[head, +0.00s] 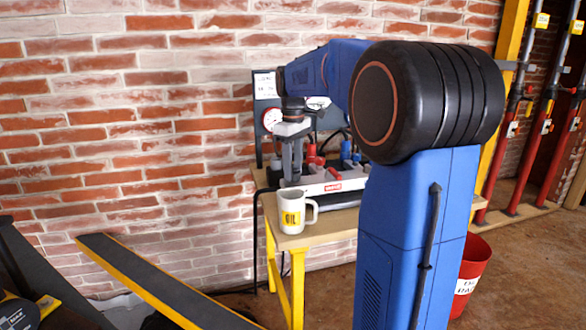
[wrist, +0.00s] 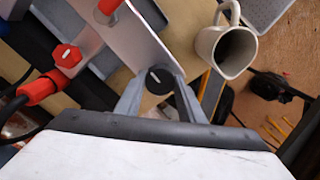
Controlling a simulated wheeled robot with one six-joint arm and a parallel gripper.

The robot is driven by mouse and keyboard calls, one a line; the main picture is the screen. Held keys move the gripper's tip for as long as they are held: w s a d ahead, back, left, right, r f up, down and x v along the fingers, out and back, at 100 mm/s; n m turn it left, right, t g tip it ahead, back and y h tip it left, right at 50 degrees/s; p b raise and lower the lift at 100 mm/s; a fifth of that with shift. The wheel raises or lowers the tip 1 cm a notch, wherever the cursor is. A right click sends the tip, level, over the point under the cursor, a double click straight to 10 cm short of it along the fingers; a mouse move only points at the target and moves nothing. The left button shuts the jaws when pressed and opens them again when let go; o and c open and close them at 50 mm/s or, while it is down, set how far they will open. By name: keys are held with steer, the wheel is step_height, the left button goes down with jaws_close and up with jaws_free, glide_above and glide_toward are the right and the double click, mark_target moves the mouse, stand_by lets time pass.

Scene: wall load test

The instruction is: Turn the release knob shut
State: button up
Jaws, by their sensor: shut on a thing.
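The release knob (wrist: 159,80) is round and black with a small pale mark. In the wrist view it sits at the end of a light metal plate (wrist: 138,40). My gripper (wrist: 160,88) has one finger on each side of the knob and is shut on it. In the head view my gripper (head: 291,172) points down over the bench, at the left end of the white unit with the red label (head: 333,187). The knob cannot be made out in the head view.
A white mug (head: 291,212) marked OIL stands close in front of my gripper, and shows in the wrist view (wrist: 226,48). Red fittings (wrist: 66,56) and a black hose lie to the left there. A gauge (head: 273,121) stands behind. A red bin (head: 470,268) is right of the bench.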

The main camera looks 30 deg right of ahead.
steer(key=m, duration=1.3)
steer(key=shift+m, duration=2.1)
steer(key=o, duration=1)
steer(key=shift+o, duration=0.2)
step_height(320, 180, up, 17)
steer(key=shift+r, duration=0.2)
